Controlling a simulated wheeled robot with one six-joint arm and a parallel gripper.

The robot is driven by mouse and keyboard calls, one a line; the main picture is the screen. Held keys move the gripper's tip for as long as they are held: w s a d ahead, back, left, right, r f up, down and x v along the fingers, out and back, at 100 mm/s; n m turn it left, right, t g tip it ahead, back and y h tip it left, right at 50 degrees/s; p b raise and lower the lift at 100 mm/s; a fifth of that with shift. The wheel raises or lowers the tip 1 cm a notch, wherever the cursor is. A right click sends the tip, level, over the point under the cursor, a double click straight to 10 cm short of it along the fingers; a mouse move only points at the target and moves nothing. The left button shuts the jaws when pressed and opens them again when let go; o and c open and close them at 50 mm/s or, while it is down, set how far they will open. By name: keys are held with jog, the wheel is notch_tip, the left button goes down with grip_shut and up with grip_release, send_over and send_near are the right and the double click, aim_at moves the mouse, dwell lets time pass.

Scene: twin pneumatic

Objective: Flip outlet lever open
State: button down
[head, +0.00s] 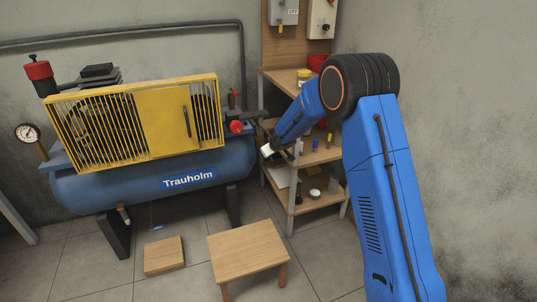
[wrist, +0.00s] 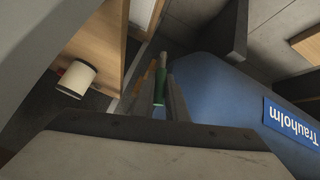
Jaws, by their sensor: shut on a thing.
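The outlet lever (wrist: 160,86) shows in the wrist view as a green handle with a pale metal end. My gripper (wrist: 162,92) has its two grey fingers shut on the green handle, one on each side. The blue tank (wrist: 215,95) of the compressor is right beside it. In the head view my arm reaches down to the right end of the compressor (head: 152,188). The fingers and the lever are too small or hidden to make out there. I cannot tell the lever's angle against its valve.
A wooden shelf unit (head: 318,155) with small items stands right of the tank, close behind my wrist. A white cylinder (wrist: 76,79) is near the wood in the wrist view. A low stool (head: 247,250) and a wooden block (head: 164,256) are on the floor in front.

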dwell(0.4)
jog(key=c, duration=1.8)
grip_release()
jog(key=shift+o, duration=0.2)
